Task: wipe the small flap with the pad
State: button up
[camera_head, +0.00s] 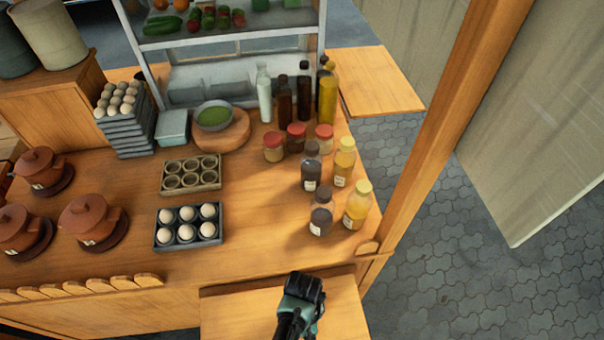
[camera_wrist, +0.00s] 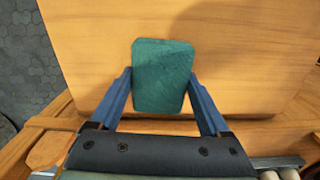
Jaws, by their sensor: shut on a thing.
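The pad (camera_wrist: 163,76) is a flat green, roughly rectangular piece. It sits between the two blue fingers of my gripper (camera_wrist: 162,88), which are shut on its sides. In the head view my gripper (camera_head: 306,285) is over a wooden flap (camera_head: 235,312) at the front edge of the counter, and I cannot make out the pad there. In the wrist view the flap's bare wood (camera_wrist: 250,50) lies behind the pad. I cannot tell whether the pad touches it. Another wooden flap (camera_head: 378,82) juts out at the back right.
A wooden post (camera_head: 425,150) rises at the right. Clay pots (camera_head: 92,218) stand at the left.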

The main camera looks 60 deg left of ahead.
notch_tip(320, 180, up, 2)
jog(key=shift+w+r+p, duration=0.1)
jog(key=shift+w+p, duration=0.05)
jog(key=shift+p, duration=0.5)
jog(key=shift+r+p, duration=1.35)
jog(key=shift+r, duration=0.15)
jog(key=shift+f, duration=0.1)
